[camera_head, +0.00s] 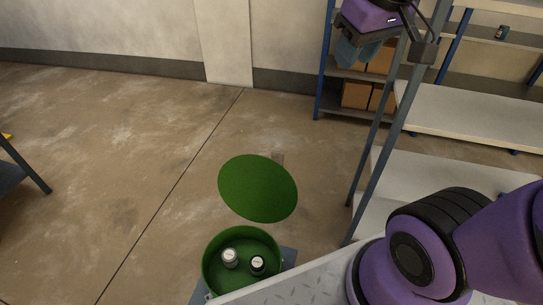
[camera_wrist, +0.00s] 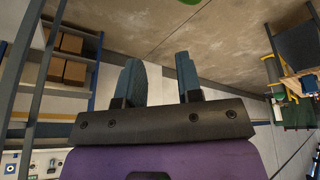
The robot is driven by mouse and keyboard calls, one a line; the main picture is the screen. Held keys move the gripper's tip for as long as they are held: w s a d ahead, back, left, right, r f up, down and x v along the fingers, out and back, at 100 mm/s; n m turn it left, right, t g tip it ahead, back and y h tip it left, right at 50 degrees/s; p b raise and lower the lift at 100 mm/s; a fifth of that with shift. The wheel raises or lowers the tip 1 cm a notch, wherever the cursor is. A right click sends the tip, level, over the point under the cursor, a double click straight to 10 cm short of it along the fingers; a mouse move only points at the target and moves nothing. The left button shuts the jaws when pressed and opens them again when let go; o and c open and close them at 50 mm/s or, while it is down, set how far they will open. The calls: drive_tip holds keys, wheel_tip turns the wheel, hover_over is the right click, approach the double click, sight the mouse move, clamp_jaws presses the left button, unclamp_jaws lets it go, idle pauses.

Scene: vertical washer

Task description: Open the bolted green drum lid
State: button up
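The green drum (camera_head: 208,275) stands at the bottom centre of the head view, partly cut off by the frame and a metal plate edge. Its mouth is uncovered, and two small canisters, one white-topped (camera_head: 230,257) and one black and white (camera_head: 257,265), show inside. The round green lid (camera_head: 258,188) is raised above and behind the drum, its broad face visible; how it is held is hidden. My gripper (camera_head: 349,52) is high at the upper right, well away from the lid. In the wrist view its two fingers (camera_wrist: 158,62) are apart with nothing between them.
Blue-framed shelves with cardboard boxes (camera_head: 355,95) stand at the back. Grey posts (camera_head: 383,125) and white shelf boards (camera_head: 470,115) fill the right, close to my arm. A dark table (camera_head: 12,175) is at the far left. The floor left of the drum is clear.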

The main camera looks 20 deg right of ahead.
drive_tip(key=w+f+n+g, duration=0.2)
drive_tip(key=w+f, duration=0.2)
drive_tip(key=w, duration=0.7)
drive_tip(key=n+g+y, duration=0.1)
drive_tip(key=n+g, duration=0.2)
drive_tip(key=n, duration=0.2)
hover_over(278, 157)
drive_tip(key=d, duration=0.2)
wheel_tip(278, 157, down, 19)
drive_tip(key=shift+n+g+y, duration=0.3)
drive_tip(key=shift+n+g, duration=0.4)
drive_tip(key=shift+n, duration=0.2)
drive_tip(key=w+x, duration=0.1)
drive_tip(key=x, duration=0.7)
drive_tip(key=w+d+x, duration=0.1)
drive_tip(key=w+x, duration=0.1)
drive_tip(key=x, duration=0.6)
drive_tip(key=w+f+x, duration=0.1)
drive_tip(key=w+x, duration=0.1)
drive_tip(key=x, duration=0.6)
drive_tip(key=shift+d+f, duration=0.1)
drive_tip(key=shift+d, duration=0.05)
drive_tip(key=shift+c, duration=0.2)
drive_tip(key=shift+s, duration=0.15)
clamp_jaws()
